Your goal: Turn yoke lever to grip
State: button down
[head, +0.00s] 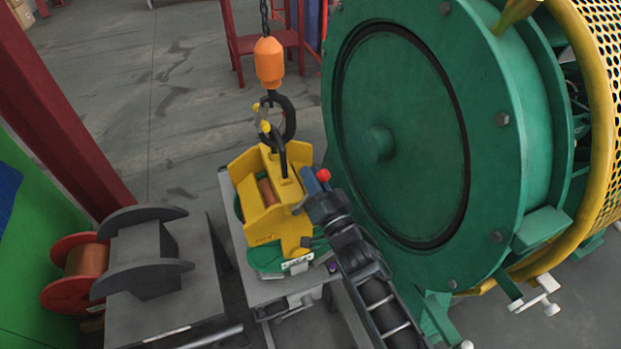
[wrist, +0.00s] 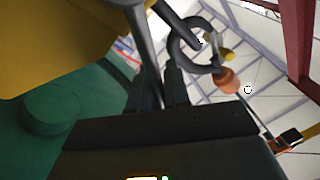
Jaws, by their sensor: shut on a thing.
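The yellow yoke (head: 255,205) sits over a green-flanged bobbin (head: 272,262) on a grey stand, and hangs from a dark hook (head: 286,115). My gripper (head: 303,204) is at the yoke's right side, its arm coming from the lower right. In the wrist view, my gripper (wrist: 157,88) is shut on a dark bar, the yoke lever (wrist: 145,45). In the head view my gripper and arm largely hide the lever. A red ball (head: 323,175) shows just beyond my gripper; I cannot tell what it belongs to. The yoke (wrist: 60,30) fills the wrist view's upper left.
An orange hoist block (head: 269,62) hangs above on a chain. The large green strander drum (head: 400,130) stands close on the right. A grey cradle with a red spool (head: 78,275) is at the left, near a red post (head: 60,120).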

jog(key=shift+w+d, duration=0.1)
jog(key=shift+d, duration=0.1)
jog(key=c, duration=1.2)
grip_release()
jog(key=shift+v, duration=3.9)
